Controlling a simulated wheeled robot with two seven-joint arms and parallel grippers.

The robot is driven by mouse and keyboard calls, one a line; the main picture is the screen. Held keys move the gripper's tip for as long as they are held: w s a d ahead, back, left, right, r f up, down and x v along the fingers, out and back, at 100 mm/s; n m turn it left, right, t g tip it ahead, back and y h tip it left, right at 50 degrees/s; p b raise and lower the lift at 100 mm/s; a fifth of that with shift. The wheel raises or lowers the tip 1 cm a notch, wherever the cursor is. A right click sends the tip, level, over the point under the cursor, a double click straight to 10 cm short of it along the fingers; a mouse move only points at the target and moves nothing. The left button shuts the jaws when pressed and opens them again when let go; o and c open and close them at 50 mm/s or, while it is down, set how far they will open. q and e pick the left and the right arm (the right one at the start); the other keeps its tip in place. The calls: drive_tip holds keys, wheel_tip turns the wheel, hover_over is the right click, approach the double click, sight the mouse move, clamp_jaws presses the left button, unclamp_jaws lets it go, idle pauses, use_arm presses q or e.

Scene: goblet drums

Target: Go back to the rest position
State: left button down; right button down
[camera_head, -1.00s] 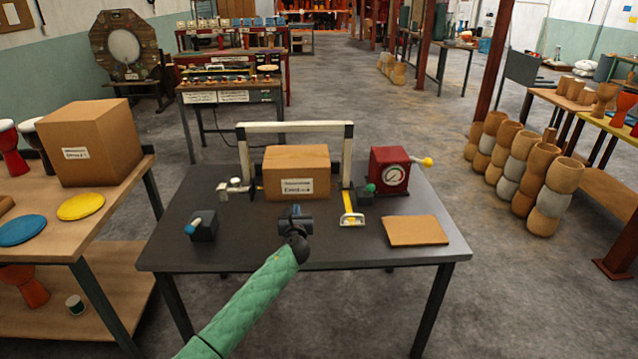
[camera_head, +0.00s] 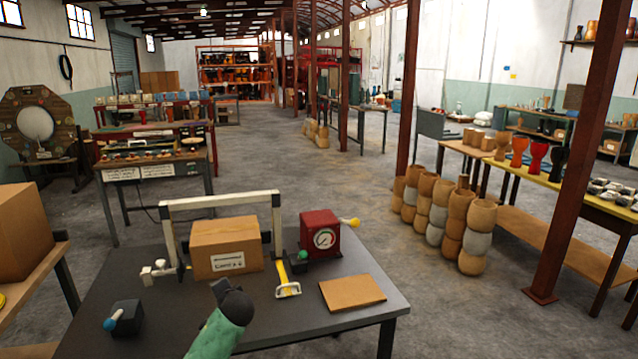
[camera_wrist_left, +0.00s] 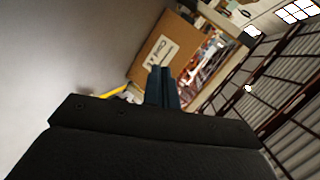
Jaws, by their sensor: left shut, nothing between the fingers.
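My left gripper (camera_head: 228,290) is in front of the cardboard box on the dark table, above the table's front part. In the left wrist view its fingers (camera_wrist_left: 161,88) are together with nothing between them. The labelled cardboard box (camera_head: 226,248) stands on the table (camera_head: 218,318) under a white frame (camera_head: 220,201); it also shows in the left wrist view (camera_wrist_left: 150,45), beyond the fingers. The gripper is apart from the box. My right gripper is not in view.
On the table are a red gauge box (camera_head: 318,236), a yellow-handled tool (camera_head: 284,280), a flat brown piece (camera_head: 352,292) and a dark block with a blue knob (camera_head: 127,317). Stacked drum shells (camera_head: 459,225) stand on the floor at right. A shelf with a large carton (camera_head: 22,232) is at left.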

use_arm(q)
drive_tip(key=s+d+f+n+g+h, duration=0.2)
drive_tip(key=s+d+f+h, duration=0.15)
drive_tip(key=s, duration=0.95)
drive_tip(key=s+d+f+n+g+h, duration=0.2)
drive_tip(key=s+d+f, duration=0.25)
drive_tip(key=s, duration=0.85)
drive_tip(key=s+d+f+n+g+h, duration=0.2)
drive_tip(key=s+d+f, duration=0.15)
drive_tip(key=s, duration=0.95)
drive_tip(key=s+f+g, duration=0.1)
drive_tip(key=s+f, duration=0.3)
drive_tip(key=s, duration=0.4)
drive_tip(key=s+d+f+g, duration=0.1)
drive_tip(key=s+f, duration=0.3)
drive_tip(key=s, duration=0.4)
drive_tip(key=shift+s+d+n+g, duration=0.3)
drive_tip(key=shift+n+g, duration=0.1)
drive_tip(key=shift+g, duration=0.4)
